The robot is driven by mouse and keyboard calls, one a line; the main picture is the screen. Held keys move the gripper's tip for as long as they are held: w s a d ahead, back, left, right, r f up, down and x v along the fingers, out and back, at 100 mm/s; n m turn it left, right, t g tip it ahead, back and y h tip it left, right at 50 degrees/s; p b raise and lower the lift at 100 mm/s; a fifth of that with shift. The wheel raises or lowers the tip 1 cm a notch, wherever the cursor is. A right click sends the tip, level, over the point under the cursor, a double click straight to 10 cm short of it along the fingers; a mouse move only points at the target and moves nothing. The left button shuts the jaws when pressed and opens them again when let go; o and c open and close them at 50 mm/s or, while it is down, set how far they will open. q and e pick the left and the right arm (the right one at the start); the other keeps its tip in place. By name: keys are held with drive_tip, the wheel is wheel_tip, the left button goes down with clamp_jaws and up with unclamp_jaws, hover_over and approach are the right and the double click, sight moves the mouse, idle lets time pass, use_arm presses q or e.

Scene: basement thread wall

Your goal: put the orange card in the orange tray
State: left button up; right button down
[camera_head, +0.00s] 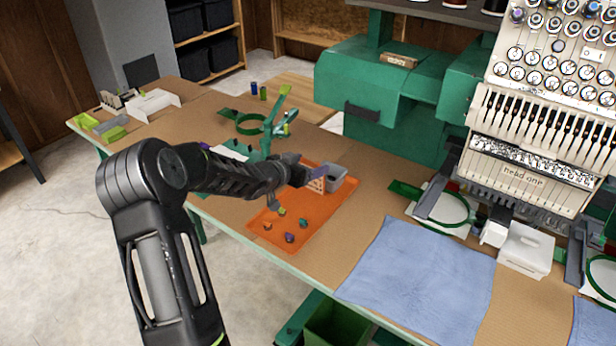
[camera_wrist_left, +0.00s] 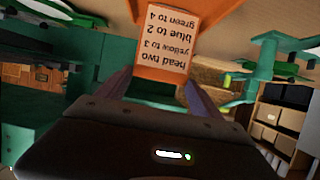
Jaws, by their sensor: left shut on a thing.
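The orange card (camera_wrist_left: 165,73) fills the upper middle of the left wrist view, with a pale printed label reading "head two, yellow to 3, blue to 2, green to 4", upside down there. My left gripper (camera_head: 311,174) is shut on it; the purple-grey fingers stand on both sides of the card. In the head view the card (camera_head: 317,186) is small, mostly edge-on and partly covered by the gripper. The orange tray (camera_head: 322,214) lies flat on the table beneath and around the gripper. The card appears above its far part; the exact gap cannot be told. My right gripper is not in view.
Several small spools (camera_head: 289,238) stand on the tray's near part. A green stand (camera_head: 272,125) is behind the gripper. A blue cloth (camera_head: 420,280) and the embroidery machine (camera_head: 535,130) are to the right.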

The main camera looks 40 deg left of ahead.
sight(318, 185)
use_arm(q)
drive_tip(key=shift+f, duration=0.1)
drive_tip(key=shift+f, duration=1.75)
drive_tip(key=shift+f, duration=0.2)
drive_tip(key=o, duration=1.9)
drive_tip(key=shift+r, duration=0.1)
